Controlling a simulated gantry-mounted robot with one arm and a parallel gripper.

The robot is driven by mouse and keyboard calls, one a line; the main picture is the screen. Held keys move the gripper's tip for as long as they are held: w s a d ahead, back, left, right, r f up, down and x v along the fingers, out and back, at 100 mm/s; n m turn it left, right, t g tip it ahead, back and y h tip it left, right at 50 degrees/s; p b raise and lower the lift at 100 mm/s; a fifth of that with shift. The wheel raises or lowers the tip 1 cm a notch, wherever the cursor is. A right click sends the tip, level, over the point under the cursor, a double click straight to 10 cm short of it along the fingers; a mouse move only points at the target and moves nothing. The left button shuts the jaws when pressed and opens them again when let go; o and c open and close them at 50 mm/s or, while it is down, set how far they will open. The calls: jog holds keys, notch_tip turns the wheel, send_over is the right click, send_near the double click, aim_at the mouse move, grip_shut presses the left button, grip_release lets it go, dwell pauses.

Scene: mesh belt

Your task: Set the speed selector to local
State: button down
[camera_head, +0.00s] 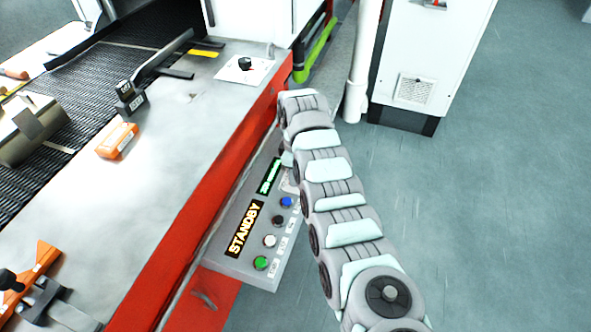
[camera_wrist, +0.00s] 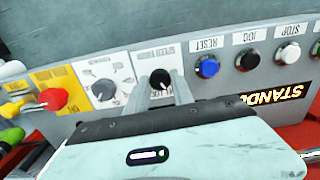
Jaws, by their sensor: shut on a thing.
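The speed selector (camera_wrist: 160,79) is a small black knob with a pale pointer on a white label plate of the grey control panel (camera_wrist: 220,85). The panel appears upside down in the wrist view. My gripper (camera_wrist: 160,88) has its two grey fingers on either side of the knob and is shut on it. The printed position names are too small or covered to read, so I cannot tell which setting it points to. In the head view the panel (camera_head: 237,268) hangs on the red frame, and my arm hides the selector and gripper.
Beside the selector are a grey knob (camera_wrist: 103,90), a red knob on yellow (camera_wrist: 53,98) and a blue reset button (camera_wrist: 208,68). The black jog button (camera_wrist: 248,60) is farther right. An amber STANDBY display (camera_head: 244,229) is lit. Open floor lies right of my arm.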

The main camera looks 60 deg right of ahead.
jog(key=m+p, duration=0.2)
jog(key=shift+a+r+m+p, duration=0.1)
jog(key=shift+r+m+p, duration=0.15)
jog(key=shift+m+p, duration=0.15)
jog(key=m+p, duration=0.1)
jog(key=m, duration=0.1)
jog(key=shift+f+m, duration=0.15)
jog(key=shift+m, duration=0.15)
jog(key=m+b, duration=0.1)
jog(key=m, duration=0.3)
jog(key=shift+f, duration=0.15)
jog(key=shift+m+b, duration=0.45)
jog(key=shift+m, duration=0.85)
jog(key=c, duration=1.1)
grip_release()
